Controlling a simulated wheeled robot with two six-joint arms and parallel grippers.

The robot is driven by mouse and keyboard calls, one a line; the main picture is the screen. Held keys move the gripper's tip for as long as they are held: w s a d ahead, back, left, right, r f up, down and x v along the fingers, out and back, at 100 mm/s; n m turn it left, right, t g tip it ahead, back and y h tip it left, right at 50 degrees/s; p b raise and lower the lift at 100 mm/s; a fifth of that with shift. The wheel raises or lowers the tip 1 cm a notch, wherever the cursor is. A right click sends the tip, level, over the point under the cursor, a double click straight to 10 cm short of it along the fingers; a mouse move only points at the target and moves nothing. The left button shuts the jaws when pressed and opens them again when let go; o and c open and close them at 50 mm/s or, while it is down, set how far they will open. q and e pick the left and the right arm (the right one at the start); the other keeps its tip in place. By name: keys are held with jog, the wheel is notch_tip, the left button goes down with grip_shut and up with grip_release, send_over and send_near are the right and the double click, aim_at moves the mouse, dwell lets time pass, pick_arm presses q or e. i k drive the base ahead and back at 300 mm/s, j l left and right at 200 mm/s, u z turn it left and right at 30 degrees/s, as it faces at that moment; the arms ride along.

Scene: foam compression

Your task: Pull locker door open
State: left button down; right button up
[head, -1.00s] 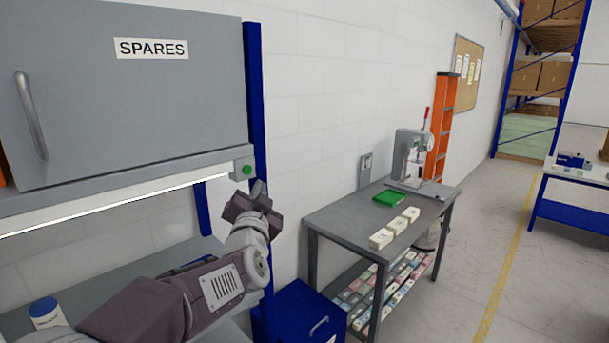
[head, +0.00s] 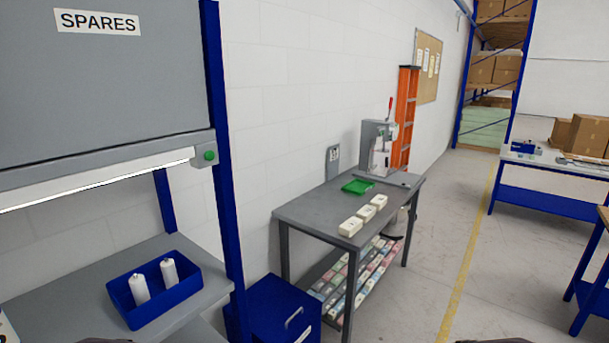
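A grey cabinet door marked SPARES (head: 110,85) fills the upper left and looks shut. Its handle is outside the view. A blue cabinet (head: 262,312) with a pale handle (head: 294,318) stands low on the floor beside the grey table and is cut off by the bottom edge. I cannot tell which of the two is the locker. Neither of my grippers is in view; only dark slivers, probably of my arms, show at the bottom edge.
A blue tray (head: 188,303) with two white bottles stands on the bench below the SPARES cabinet. A grey table (head: 318,209) holds a press (head: 377,150), a green tray (head: 357,187) and white blocks. Open floor (head: 415,290) lies to the right.

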aim_at(77, 76)
jog(key=u, duration=1.25)
